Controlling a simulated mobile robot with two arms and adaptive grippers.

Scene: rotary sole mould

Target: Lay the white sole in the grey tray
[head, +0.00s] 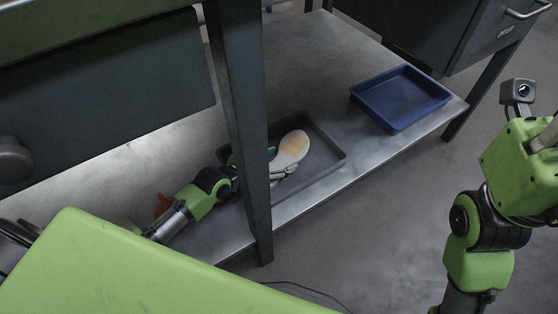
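The white sole (291,150), with a tan patch on its upper face, is over the grey tray (328,160) on the lower shelf. It looks slightly tilted, and I cannot tell whether it touches the tray floor. My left gripper (281,170) reaches in from the left behind the table leg, and its fingers appear shut on the near, narrow end of the sole. The leg hides part of the gripper and of the tray. My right arm stands at the right edge, and its fingers are outside the picture.
A blue tray (400,98), seemingly empty, sits farther right on the metal shelf (318,55). The table leg (243,130) stands in front of the grey tray's left part. An orange object (162,206) shows beside my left arm. The floor at the right is clear.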

